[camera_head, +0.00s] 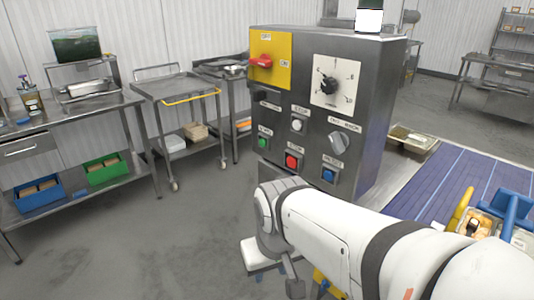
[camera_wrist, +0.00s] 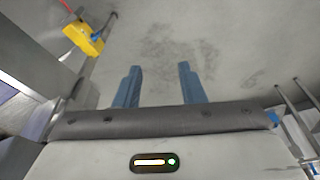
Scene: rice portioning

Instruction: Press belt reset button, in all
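The control panel (camera_head: 352,118) is a grey metal box left of the belt. Its blue reset button (camera_head: 328,175) is at the lower right of the face, with a label above it. The red button (camera_head: 291,161) and green button (camera_head: 263,142) sit to its left. My white arm reaches in front of and below the panel in the head view. My gripper (camera_wrist: 157,70) shows in the wrist view: two blue fingers, apart, with only grey floor between them. It is open and empty. The fingers are not clear in the head view. No button shows in the wrist view.
A steel cart (camera_head: 172,88) and a table (camera_head: 75,108) stand at the left. A yellow box (camera_wrist: 84,39) shows in the wrist view. Floor at the lower left is clear.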

